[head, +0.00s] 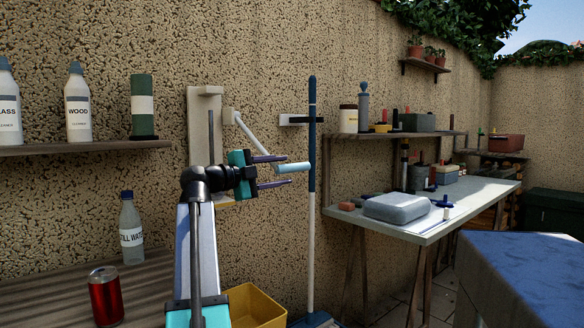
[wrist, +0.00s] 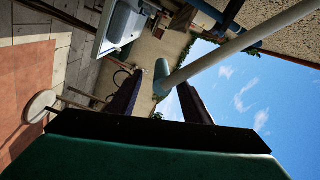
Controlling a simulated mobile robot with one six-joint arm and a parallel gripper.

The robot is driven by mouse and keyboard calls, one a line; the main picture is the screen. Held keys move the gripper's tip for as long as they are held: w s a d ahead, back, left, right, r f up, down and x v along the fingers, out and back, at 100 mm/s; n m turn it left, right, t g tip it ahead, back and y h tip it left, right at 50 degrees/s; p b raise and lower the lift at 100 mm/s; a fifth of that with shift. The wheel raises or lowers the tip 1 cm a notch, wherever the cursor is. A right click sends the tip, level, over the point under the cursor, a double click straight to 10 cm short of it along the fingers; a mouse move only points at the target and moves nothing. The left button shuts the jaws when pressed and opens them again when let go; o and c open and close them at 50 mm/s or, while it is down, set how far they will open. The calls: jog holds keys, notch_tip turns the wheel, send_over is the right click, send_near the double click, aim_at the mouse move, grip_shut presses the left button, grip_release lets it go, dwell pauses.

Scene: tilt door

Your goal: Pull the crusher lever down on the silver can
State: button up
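The can crusher's pale backplate (head: 205,105) is fixed upright on the wall. Its white lever (head: 250,135) slants down to the right and ends in a light blue handle grip (head: 303,167). My gripper (head: 284,170) is open, one dark finger above the grip and one below it. In the wrist view the grip (wrist: 162,72) shows between the fingertips of my gripper (wrist: 158,84), with gaps visible on either side; contact cannot be told. The white lever (wrist: 235,48) runs off to the upper right. No silver can shows; my arm covers the crusher's lower part.
A red can (head: 105,295) and a water bottle (head: 131,230) stand on the wooden bench at left. A yellow bin (head: 255,308) is below. A blue-handled pole (head: 312,150) stands just right of the grip. A workbench (head: 440,228) stands further right.

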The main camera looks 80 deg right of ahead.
jog(key=p+v, duration=0.1)
jog(key=v, duration=0.4)
jog(key=shift+w+a+f, duration=0.1)
jog(key=shift+w+a, duration=0.05)
jog(key=shift+w, duration=0.1)
jog(key=shift+w+a, duration=0.1)
jog(key=shift+a, duration=0.15)
